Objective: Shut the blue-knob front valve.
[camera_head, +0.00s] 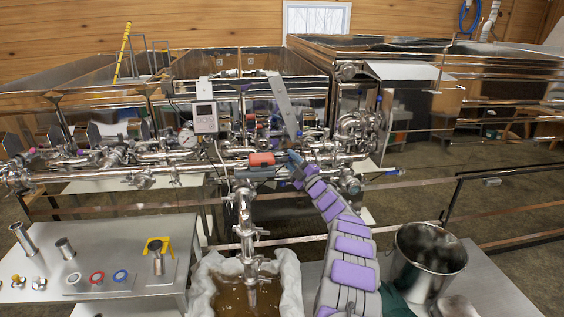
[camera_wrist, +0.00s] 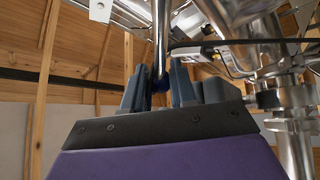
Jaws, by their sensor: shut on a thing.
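In the wrist view, a dark blue knob (camera_wrist: 162,83) sits at the lower end of a shiny metal rod (camera_wrist: 161,38). My gripper (camera_wrist: 160,76) is shut on this knob, one dark finger on each side, hiding part of it. In the head view, my gripper (camera_head: 293,158) is at the front pipe run, just right of a red block-shaped part (camera_head: 262,159). The blue knob cannot be made out there, and the valve's position cannot be told.
Steel pipes (camera_head: 120,176) with several fittings run across the front of the evaporator pans. A vertical pipe (camera_head: 246,220) drops into a cloth-lined tub (camera_head: 202,295). A metal table (camera_head: 100,235) with loose fittings stands left, a steel bucket (camera_head: 428,262) right.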

